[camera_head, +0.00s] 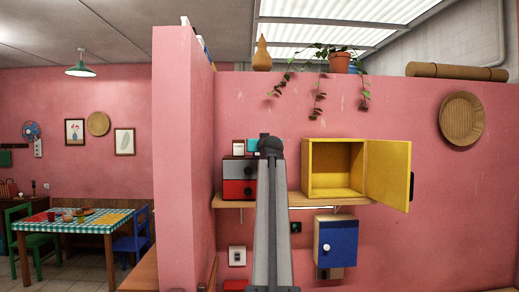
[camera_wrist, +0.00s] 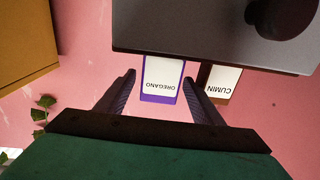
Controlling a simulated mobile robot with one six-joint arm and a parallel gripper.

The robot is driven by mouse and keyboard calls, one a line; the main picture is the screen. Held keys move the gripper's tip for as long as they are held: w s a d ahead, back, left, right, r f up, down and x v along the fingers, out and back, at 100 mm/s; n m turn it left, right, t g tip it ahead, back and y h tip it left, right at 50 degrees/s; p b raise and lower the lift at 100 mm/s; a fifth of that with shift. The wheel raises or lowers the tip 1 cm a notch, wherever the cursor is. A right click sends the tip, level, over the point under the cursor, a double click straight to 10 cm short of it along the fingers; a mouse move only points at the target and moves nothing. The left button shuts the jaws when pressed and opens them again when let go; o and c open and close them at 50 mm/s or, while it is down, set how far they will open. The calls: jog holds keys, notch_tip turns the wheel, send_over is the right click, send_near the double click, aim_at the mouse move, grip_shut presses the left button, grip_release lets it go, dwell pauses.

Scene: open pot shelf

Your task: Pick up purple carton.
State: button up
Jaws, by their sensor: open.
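The purple carton (camera_wrist: 160,98) has a white label reading OREGANO, upside down in the wrist view. It stands out past the edge of the grey drawer unit (camera_wrist: 205,38), which hides part of it. My gripper (camera_wrist: 159,79) is open, with one finger on each side of the carton in that view. I cannot tell whether the fingers touch it.
A brown carton labelled CUMIN (camera_wrist: 222,80) is close beside the right finger. A round dark knob (camera_wrist: 281,17) sticks out from the drawer unit. The open yellow cabinet (camera_head: 309,166) stands to the right on the wooden shelf (camera_head: 307,199), its door swung out. A blue-door box (camera_head: 337,243) hangs below.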

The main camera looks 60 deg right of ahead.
jog(key=shift+c, duration=0.4)
jog(key=c, duration=1)
jog(key=shift+r, duration=0.1)
jog(key=shift+c, duration=0.2)
jog(key=shift+r+b, duration=1.15)
jog(key=shift+r, duration=0.4)
jog(key=s+a+r+b, duration=0.1)
jog(key=s+a+b, duration=0.4)
jog(key=s+a, duration=0.4)
jog(key=s, duration=0.4)
jog(key=shift+a+r+b, duration=0.15)
jog(key=shift+r+b, duration=0.15)
jog(key=shift+b, duration=0.1)
